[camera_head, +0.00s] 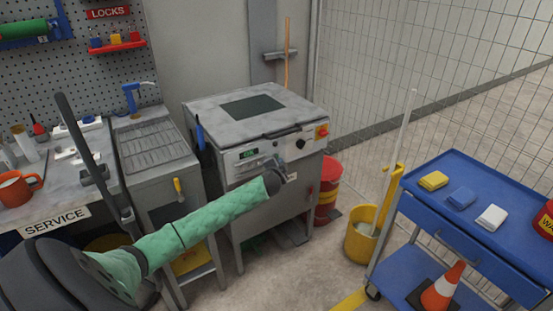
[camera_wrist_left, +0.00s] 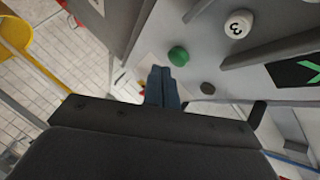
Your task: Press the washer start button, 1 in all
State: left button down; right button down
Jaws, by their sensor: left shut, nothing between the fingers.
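The washer (camera_head: 262,103) is a grey metal cabinet with a worn lid and a sloped front control panel. Its green-lit display (camera_head: 248,154) shows left of my left gripper (camera_head: 281,167), which is at the panel at the end of the green-sleeved arm. In the left wrist view, the shut, empty fingers (camera_wrist_left: 163,86) point at the panel, close to a round green button (camera_wrist_left: 178,56). Their tips look just beside and below it; I cannot tell whether they touch. The green button is not distinguishable in the head view. My right gripper is not in view.
A white knob marked 3 (camera_wrist_left: 238,24) and a dark round button (camera_wrist_left: 207,88) sit near the green button. A red-and-yellow emergency stop (camera_head: 322,132) is on the panel's right. A sink bench (camera_head: 150,148) stands left; a yellow bucket (camera_head: 362,243) and blue cart (camera_head: 470,190) stand right.

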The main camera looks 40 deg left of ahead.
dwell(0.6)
pick_arm(q)
jog(key=shift+w+a, duration=0.1)
jog(key=shift+a, duration=0.05)
jog(key=shift+w+a, duration=0.1)
jog(key=shift+a, duration=0.1)
jog(key=shift+a, duration=0.1)
dwell(0.4)
